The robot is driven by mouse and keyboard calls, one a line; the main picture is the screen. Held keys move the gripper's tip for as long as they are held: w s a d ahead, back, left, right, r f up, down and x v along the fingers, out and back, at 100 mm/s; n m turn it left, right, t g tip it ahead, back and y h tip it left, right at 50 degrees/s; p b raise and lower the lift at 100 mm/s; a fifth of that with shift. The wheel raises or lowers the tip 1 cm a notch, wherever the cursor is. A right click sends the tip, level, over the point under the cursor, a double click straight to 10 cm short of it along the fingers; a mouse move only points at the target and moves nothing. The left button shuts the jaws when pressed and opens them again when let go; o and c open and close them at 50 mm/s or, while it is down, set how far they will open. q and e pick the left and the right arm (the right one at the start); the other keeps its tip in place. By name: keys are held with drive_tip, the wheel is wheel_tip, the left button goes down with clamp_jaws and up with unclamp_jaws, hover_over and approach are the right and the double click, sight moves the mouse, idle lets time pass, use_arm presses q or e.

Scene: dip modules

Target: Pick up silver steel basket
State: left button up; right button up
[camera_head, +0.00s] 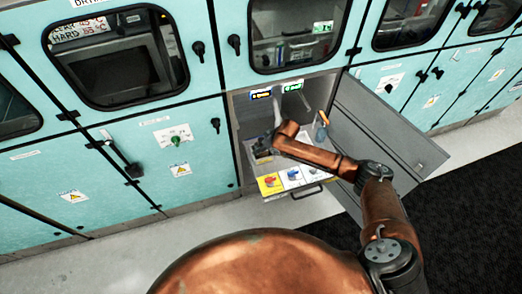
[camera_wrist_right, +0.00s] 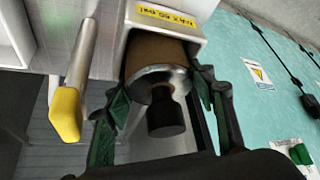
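My right gripper (camera_head: 264,148) reaches into an open compartment in the teal cabinet, at its left side. In the right wrist view its two green-lined fingers (camera_wrist_right: 163,86) are parted, one on each side of a round part with a silver metal rim (camera_wrist_right: 158,78) and a black knob (camera_wrist_right: 166,116). This part sits in a white housing with a yellow label. I cannot tell whether the fingers touch it. I cannot tell whether it belongs to the silver steel basket; no basket shows clearly. My left gripper is out of view.
The compartment's grey door (camera_head: 385,125) stands open on the right. A panel (camera_head: 292,177) with colored pictures and a handle is at the compartment's front. A yellow-tipped lever (camera_wrist_right: 67,112) is left of my fingers. Teal cabinets (camera_head: 95,170) line the wall.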

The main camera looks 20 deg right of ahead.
drive_tip(key=c, duration=0.6)
